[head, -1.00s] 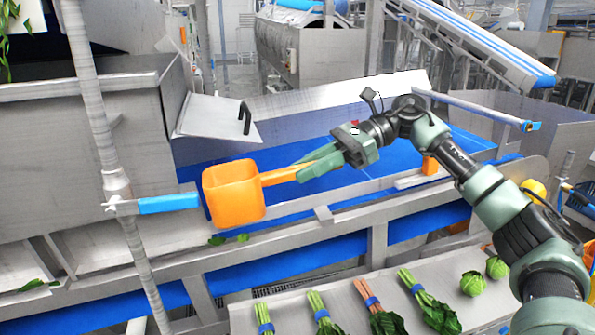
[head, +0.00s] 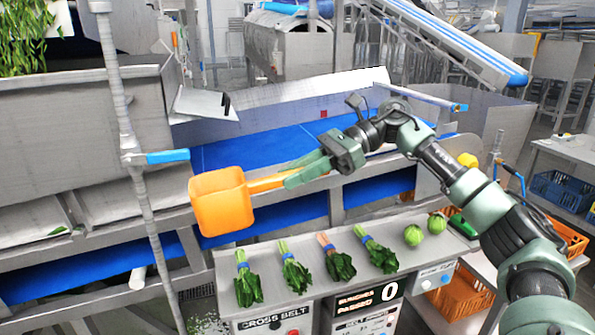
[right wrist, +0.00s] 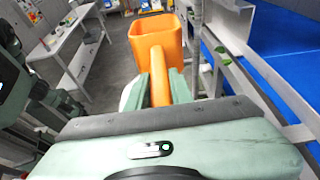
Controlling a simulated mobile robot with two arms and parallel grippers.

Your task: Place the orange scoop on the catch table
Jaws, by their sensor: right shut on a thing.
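The orange scoop (head: 222,201), a square open-topped cup with a straight handle, is in the air. My right gripper (head: 290,177) is shut on its handle, with the cup pointing left in the head view. In the right wrist view the cup of the scoop (right wrist: 157,40) is beyond the fingers, and the handle runs between the fingertips of the right gripper (right wrist: 160,90). In the head view, the scoop overlaps the belt frame, above the back left of a steel table (head: 315,280). I cannot tell whether this is the catch table. My left gripper is not in view.
Several leafy bunches (head: 293,270) and two round green heads (head: 413,235) lie on the steel table. A blue belt (head: 250,148) runs behind. A post with a blue-handled lever (head: 167,157) stands left of the scoop. A white table (right wrist: 62,45) shows in the right wrist view.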

